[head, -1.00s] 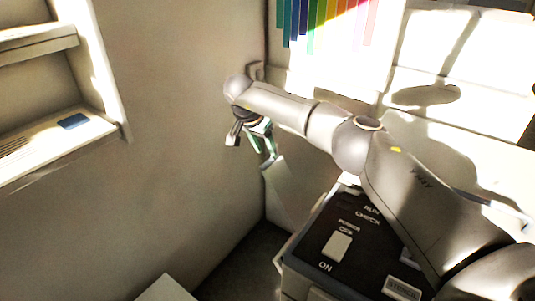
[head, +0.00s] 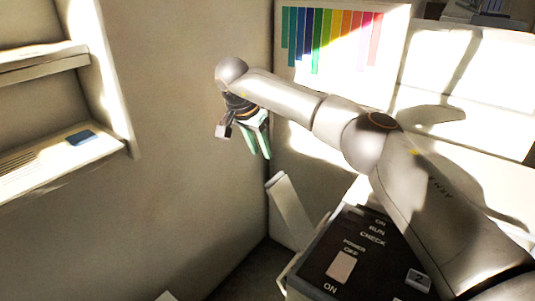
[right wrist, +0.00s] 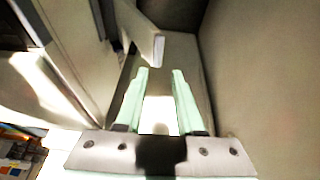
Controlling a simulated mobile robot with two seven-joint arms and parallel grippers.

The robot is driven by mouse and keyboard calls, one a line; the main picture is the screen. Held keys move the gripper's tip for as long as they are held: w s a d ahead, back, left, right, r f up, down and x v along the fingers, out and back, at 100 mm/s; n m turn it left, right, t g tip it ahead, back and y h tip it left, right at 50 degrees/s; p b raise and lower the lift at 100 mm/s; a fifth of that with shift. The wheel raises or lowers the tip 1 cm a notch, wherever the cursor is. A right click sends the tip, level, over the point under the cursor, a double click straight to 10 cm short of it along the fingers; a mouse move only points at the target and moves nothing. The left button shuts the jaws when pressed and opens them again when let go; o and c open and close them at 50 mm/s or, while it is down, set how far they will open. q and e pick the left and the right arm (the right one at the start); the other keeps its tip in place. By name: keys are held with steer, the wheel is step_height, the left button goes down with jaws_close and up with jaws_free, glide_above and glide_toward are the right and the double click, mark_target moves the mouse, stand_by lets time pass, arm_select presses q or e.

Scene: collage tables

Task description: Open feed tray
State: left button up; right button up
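The feed tray appears to be the pale narrow panel (head: 291,211) slanting out beside the black-topped machine (head: 352,255). A pale panel with a bright end, probably the same tray, shows beyond the fingers in the right wrist view (right wrist: 146,40). My right gripper (head: 257,146) points down, above and slightly left of the tray's upper end, with a visible gap between them. Its pale green fingers stand apart with nothing held between them in the right wrist view (right wrist: 159,73). The tray's lower end is partly hidden by the machine. My left gripper is not in view.
A grey wall (head: 195,190) stands close on the left of the gripper. A shelf unit (head: 60,160) is at far left. A board with colored bars (head: 330,40) is behind my right arm. A narrow dark floor gap lies between wall and machine.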

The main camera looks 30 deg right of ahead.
steer(key=f+y, duration=0.1)
steer(key=f, duration=0.1)
steer(key=s+f+y, duration=0.1)
steer(key=f, duration=0.2)
steer(key=s+d+f+y, duration=0.1)
steer(key=f+y, duration=0.1)
steer(key=f, duration=0.1)
steer(key=shift+d, duration=0.1)
steer(key=c, duration=0.4)
steer(key=shift+s+d+f+t+y+b, duration=0.15)
steer(key=shift+s+d+f+t+y, duration=0.15)
steer(key=shift+s+d+f+y, duration=0.25)
steer(key=shift+s+d+f+t+y+b, duration=0.2)
steer(key=shift+s+d+t+y, duration=0.1)
steer(key=shift+d+y, duration=0.35)
jaws_close()
steer(key=t+y, duration=0.2)
steer(key=t, duration=0.3)
glide_toward(277, 179)
steer(key=shift+h, duration=0.3)
steer(key=x, duration=0.4)
steer(key=p+x, duration=0.1)
steer(key=x, duration=0.1)
steer(key=shift+w+a+f, duration=0.1)
steer(key=shift+w+a, duration=0.1)
steer(key=shift+a, duration=0.15)
